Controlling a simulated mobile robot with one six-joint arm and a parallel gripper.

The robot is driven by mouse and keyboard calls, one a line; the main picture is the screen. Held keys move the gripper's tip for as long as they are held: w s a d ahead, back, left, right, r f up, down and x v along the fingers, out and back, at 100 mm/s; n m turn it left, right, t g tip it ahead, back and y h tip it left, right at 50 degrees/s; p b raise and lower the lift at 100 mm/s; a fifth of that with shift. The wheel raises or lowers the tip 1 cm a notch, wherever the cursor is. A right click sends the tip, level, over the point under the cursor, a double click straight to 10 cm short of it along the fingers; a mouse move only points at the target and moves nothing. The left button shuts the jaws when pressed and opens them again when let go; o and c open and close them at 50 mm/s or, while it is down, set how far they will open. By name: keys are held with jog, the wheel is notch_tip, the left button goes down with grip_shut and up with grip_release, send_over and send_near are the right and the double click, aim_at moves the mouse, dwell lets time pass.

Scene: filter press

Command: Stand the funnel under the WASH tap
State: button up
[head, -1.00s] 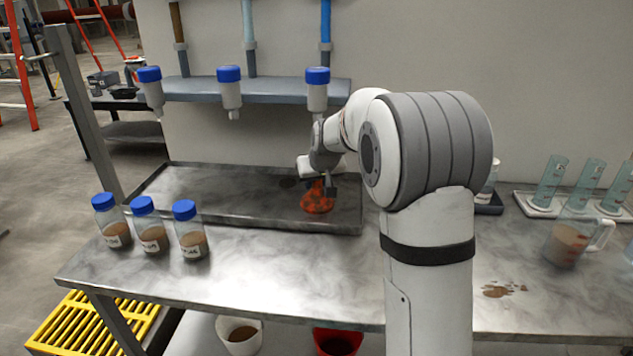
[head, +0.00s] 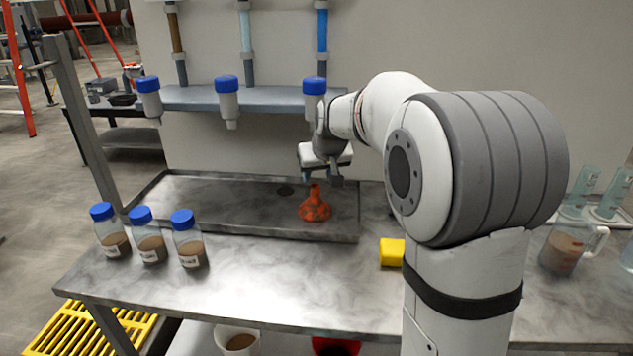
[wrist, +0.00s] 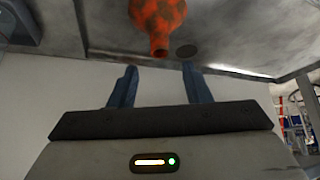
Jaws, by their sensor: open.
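The funnel (head: 315,210), mottled orange-red, stands in the grey tray (head: 225,222) near its right end, wide end down and narrow neck up. It is below the rightmost of three white taps with blue tops (head: 314,98), which hangs under the blue pipe (head: 322,30). I see no readable WASH label. My gripper (head: 322,178) is open and empty just above the funnel's neck, apart from it. In the wrist view the funnel (wrist: 158,18) has its neck pointing toward my open fingers (wrist: 160,84), with a gap between.
A dark drain hole (head: 285,190) lies in the tray left of the funnel. Three blue-capped sample bottles (head: 150,243) stand at the left. A yellow block (head: 391,252) and a jug of brown liquid (head: 563,250) are on the right. The bench front is clear between.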

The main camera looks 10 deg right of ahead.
jog(key=s+f+g, duration=0.2)
jog(key=s+f, duration=0.2)
jog(key=s, duration=1.2)
jog(key=s+f+m+g, duration=0.1)
jog(key=s+f, duration=0.3)
jog(key=s, duration=1.3)
jog(key=shift+s+g+h, duration=0.2)
jog(key=shift+g+h, duration=0.1)
jog(key=shift+g, duration=0.5)
